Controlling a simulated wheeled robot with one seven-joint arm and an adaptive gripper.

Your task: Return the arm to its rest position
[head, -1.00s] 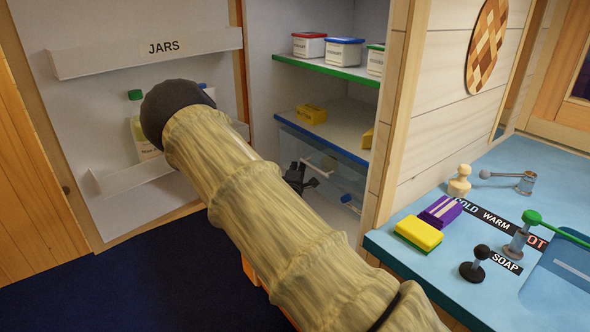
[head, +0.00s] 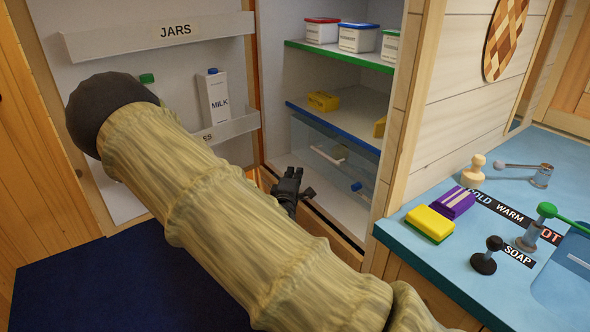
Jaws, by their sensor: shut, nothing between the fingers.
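My arm, in a tan fabric sleeve with a black elbow, crosses the middle of the head view. My black gripper (head: 292,182) shows beyond the sleeve, in front of the lower part of the open fridge (head: 282,118). It is shut and nothing shows in it. Part of the gripper and the wrist is hidden behind the sleeve.
The open fridge door (head: 95,75) stands at left with a milk carton (head: 215,105) in its rack. Tubs and yellow packs sit on the fridge shelves. The blue counter (head: 420,228) at right holds a yellow sponge (head: 429,223) and taps. Dark blue floor lies below.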

